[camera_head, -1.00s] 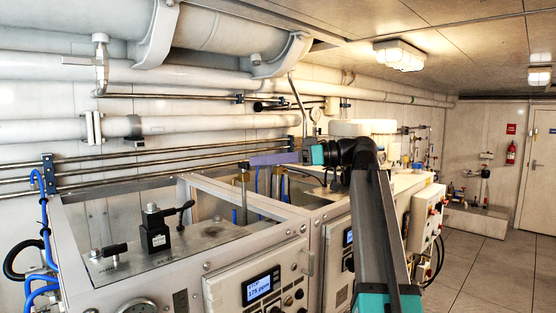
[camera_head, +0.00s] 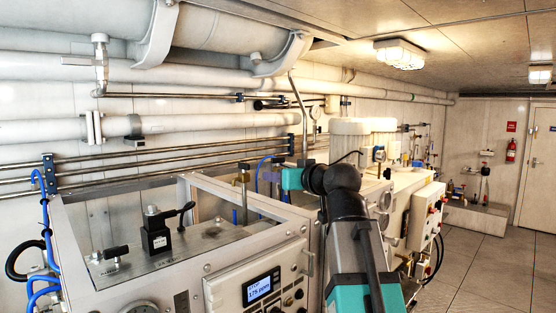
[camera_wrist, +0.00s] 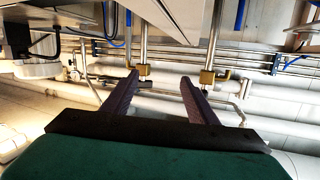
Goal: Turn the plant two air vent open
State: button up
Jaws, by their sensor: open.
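Two brass fittings on vertical metal tubes show in the wrist view, a left one (camera_wrist: 131,84) and a right one (camera_wrist: 207,77). I cannot tell from the pictures which of them is the plant two air vent. My gripper (camera_wrist: 157,80) is open, its two purple fingers apart with nothing held between them. The left fingertip is close to the left fitting and the right fingertip is just left of the right fitting; contact is unclear. In the head view one brass fitting (camera_head: 243,171) shows left of my teal gripper body, whose fingers are hard to make out there.
An open-topped metal cabinet (camera_head: 246,243) with a display panel stands in front. A black lever valve (camera_head: 156,238) sits on its top plate. Steel rails (camera_head: 150,166) and large white pipes run along the wall behind. The floor at the right is clear.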

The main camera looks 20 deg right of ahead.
aim_at(278, 160)
jog(key=s+r+h, duration=0.1)
jog(key=s+m+t+h, duration=0.1)
jog(key=s+d+r+h, duration=0.1)
jog(key=shift+s+r+m+t+h, duration=0.3)
jog(key=shift+s+t+h, duration=0.05)
jog(key=shift+t+h, duration=0.05)
jog(key=shift+w, duration=0.15)
jog(key=w+p, duration=0.1)
jog(key=w, duration=0.3)
jog(key=w+d+p, duration=0.1)
jog(key=w+p, duration=0.1)
jog(key=w, duration=0.2)
jog(key=w+p, duration=0.2)
jog(key=w, duration=0.2)
jog(key=shift+w+d+r, duration=0.15)
jog(key=shift+d, duration=0.1)
jog(key=shift+w+p, duration=0.4)
jog(key=shift+w, duration=0.2)
jog(key=c, duration=1.1)
jog(key=shift+o, duration=0.2)
jog(key=shift+f, duration=0.2)
